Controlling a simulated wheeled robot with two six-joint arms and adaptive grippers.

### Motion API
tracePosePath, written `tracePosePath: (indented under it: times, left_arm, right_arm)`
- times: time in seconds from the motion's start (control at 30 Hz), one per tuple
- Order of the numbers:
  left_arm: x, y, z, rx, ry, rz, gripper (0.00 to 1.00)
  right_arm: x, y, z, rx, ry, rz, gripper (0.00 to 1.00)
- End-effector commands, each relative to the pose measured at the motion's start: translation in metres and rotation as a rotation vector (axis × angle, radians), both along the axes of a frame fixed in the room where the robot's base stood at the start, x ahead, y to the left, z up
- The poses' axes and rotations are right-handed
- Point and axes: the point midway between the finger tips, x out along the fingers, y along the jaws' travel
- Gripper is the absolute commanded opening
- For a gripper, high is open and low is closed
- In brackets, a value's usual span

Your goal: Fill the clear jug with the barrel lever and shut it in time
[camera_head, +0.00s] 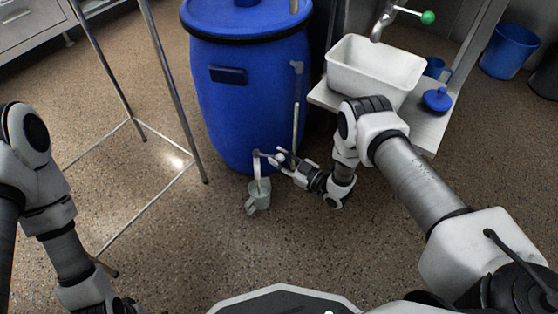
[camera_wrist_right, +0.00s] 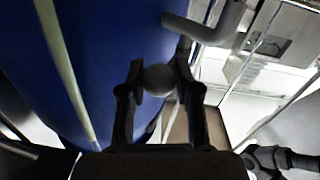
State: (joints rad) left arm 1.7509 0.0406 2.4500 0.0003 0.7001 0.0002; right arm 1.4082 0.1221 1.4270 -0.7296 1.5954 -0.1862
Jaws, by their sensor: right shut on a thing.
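The blue barrel (camera_head: 240,100) stands on the floor in the middle of the head view. The clear jug (camera_head: 258,199) stands upright on the floor at the barrel's foot. A pale vertical streak (camera_head: 257,170), which looks like a stream, runs from the spout into the jug; the fill level is too small to tell. My right gripper (camera_head: 277,160) is at the tap, shut on the lever, whose round grey end (camera_wrist_right: 158,80) shows between the fingers in the right wrist view.
A white basin (camera_head: 345,80) stands on a bench right of the barrel, with a blue lid (camera_head: 437,100) and a blue cup (camera_head: 434,67) beside it. A metal frame (camera_head: 172,90) stands to the left. A blue bucket (camera_head: 510,50) is at the far right. The floor before the jug is clear.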

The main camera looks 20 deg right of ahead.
Motion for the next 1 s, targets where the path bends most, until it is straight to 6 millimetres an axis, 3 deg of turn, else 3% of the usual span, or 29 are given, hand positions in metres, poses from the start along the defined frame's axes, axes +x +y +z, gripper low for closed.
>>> tracePosePath:
  times: [0.23,0.6,0.63,0.7,1.0]
  left_arm:
    - [0.001,0.0,-0.025,0.0,-0.003,0.004,1.0]
    - [0.001,0.001,-0.025,0.001,-0.004,0.005,1.0]
    - [0.001,0.001,-0.025,0.001,-0.004,0.005,1.0]
    - [0.001,0.001,-0.025,0.001,-0.004,0.005,1.0]
    - [0.001,0.001,-0.025,0.001,-0.003,0.006,1.0]
  right_arm:
    - [0.021,-0.009,-0.001,-0.002,-0.014,0.225,0.0]
    - [0.023,-0.008,0.003,-0.005,-0.009,0.263,0.0]
    - [0.023,-0.008,0.003,-0.004,-0.009,0.262,0.43]
    - [0.022,-0.008,0.003,-0.005,-0.009,0.263,0.6]
    - [0.02,-0.01,0.001,-0.003,-0.005,0.263,0.6]
